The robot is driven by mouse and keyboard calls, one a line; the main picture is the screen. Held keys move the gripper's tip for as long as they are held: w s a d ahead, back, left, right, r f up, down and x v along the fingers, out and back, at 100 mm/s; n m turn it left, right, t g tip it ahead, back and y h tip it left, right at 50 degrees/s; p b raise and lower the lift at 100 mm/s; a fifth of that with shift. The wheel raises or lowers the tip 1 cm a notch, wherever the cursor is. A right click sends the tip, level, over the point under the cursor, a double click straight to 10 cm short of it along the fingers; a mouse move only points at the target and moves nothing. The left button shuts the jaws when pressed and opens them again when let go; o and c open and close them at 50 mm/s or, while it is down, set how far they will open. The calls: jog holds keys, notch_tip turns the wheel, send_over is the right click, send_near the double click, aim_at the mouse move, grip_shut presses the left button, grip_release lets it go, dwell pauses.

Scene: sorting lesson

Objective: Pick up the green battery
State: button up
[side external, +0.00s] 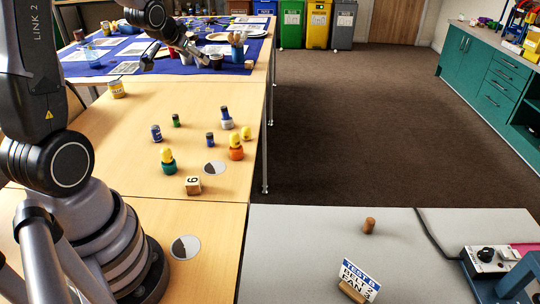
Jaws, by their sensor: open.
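A small green battery (176,121) with a dark end stands upright on the wooden table, behind and right of a blue can-like piece (156,132). It is in plain view with free table around it. My gripper (175,60) appears at the top of the side view, above the blue-covered far table. It is open, with nothing seen between its fingers, and is well apart from the battery. Its fingers are small and dark here, so their exact height is hard to tell.
A blue battery-like piece (210,139), a dark-topped piece (225,119) and yellow-headed figures in green (168,165) and orange (236,152) stand nearby. A numbered cube (193,185) is nearer. A tin (117,89) stands left; a cup of brushes (237,50) stands behind.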

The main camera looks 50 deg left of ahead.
jog(key=a+f+n+t+y, duration=0.1)
jog(key=a+f+n+y, duration=0.1)
jog(key=a+f, duration=1.05)
jog(key=n+t+y, duration=0.1)
jog(key=n+y, duration=0.1)
send_near(174, 115)
jog(key=x, duration=0.8)
jog(key=shift+w+a+f, duration=0.1)
jog(key=shift+w+f, duration=0.1)
jog(key=shift+w, duration=0.15)
jog(key=shift+c, duration=0.3)
grip_shut()
